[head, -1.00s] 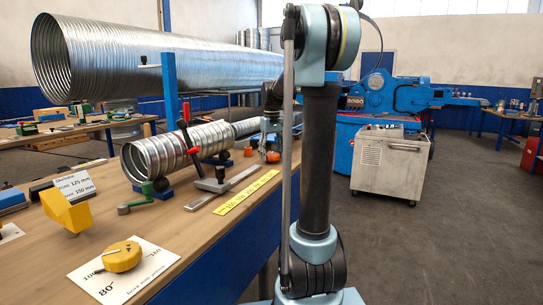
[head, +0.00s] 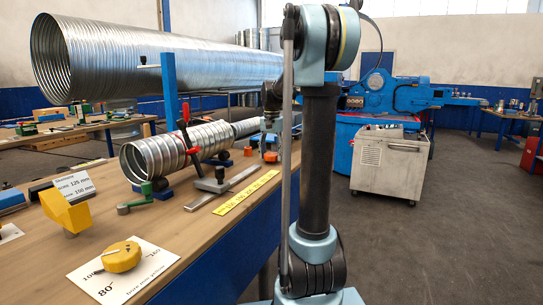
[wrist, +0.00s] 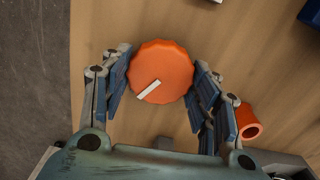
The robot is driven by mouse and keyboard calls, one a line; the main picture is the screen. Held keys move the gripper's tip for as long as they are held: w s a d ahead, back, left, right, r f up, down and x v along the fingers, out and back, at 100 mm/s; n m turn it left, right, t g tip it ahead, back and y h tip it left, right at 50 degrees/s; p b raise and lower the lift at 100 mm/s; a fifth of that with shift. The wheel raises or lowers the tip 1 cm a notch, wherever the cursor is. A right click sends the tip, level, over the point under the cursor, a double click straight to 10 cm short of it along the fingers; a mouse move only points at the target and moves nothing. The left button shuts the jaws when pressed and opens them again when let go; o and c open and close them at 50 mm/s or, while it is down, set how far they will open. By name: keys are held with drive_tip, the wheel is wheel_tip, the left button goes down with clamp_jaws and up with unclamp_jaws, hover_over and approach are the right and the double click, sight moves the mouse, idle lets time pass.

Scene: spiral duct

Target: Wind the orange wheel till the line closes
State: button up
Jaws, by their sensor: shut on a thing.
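The orange wheel (wrist: 161,72) fills the middle of the wrist view, a ridged round knob with a white bar mark pointing to its lower left. My gripper (wrist: 160,78) is shut on it, one finger on its left side and one on its right. In the head view my gripper (head: 268,126) is small and partly hidden behind my arm, over the far part of the bench. A ribbed metal duct (head: 168,153) lies along the bench there. I cannot make out a closing line on it.
An orange hollow cylinder (wrist: 249,121) lies close to the right finger. A red-handled clamp (head: 190,145) and flat bar (head: 236,190) stand by the duct. A yellow dial (head: 122,257) and yellow block (head: 68,213) are on the near bench (head: 180,240). A grey cart (head: 390,165) stands right.

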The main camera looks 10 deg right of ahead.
sight(271, 154)
drive_tip(key=shift+m, duration=0.5)
drive_tip(key=o, duration=1)
drive_tip(key=shift+o, duration=0.2)
wheel_tip(271, 154, up, 12)
